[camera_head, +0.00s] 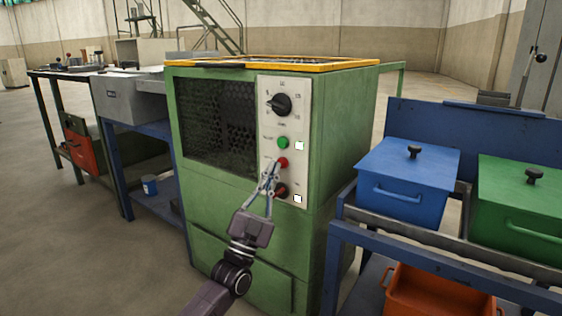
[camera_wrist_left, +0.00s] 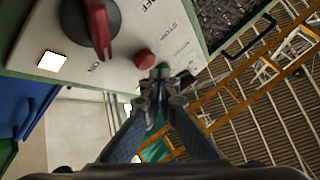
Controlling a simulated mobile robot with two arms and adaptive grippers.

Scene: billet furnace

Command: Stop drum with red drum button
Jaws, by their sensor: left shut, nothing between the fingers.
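The green drum machine (camera_head: 345,150) has a light control panel (camera_head: 296,125) on its front. The red drum button (camera_head: 283,162) sits below a green button (camera_head: 282,143) and above a red-handled rotary switch (camera_head: 281,190). In the left wrist view the red button (camera_wrist_left: 145,59) is beside the lettering STOP, near the rotary switch (camera_wrist_left: 98,25). My left gripper (camera_head: 271,166) is shut and empty, its tips just left of the red button. In the wrist view its fingertips (camera_wrist_left: 163,77) are close to the button; whether they touch cannot be told. My right gripper is not in view.
White square lights (camera_head: 299,146) are on the panel. A black dial (camera_head: 281,104) is at its top. A dark mesh window (camera_head: 217,125) lies left of it. A blue rack (camera_head: 430,238) with blue (camera_head: 408,175) and green (camera_head: 520,200) lidded boxes stands close on the right.

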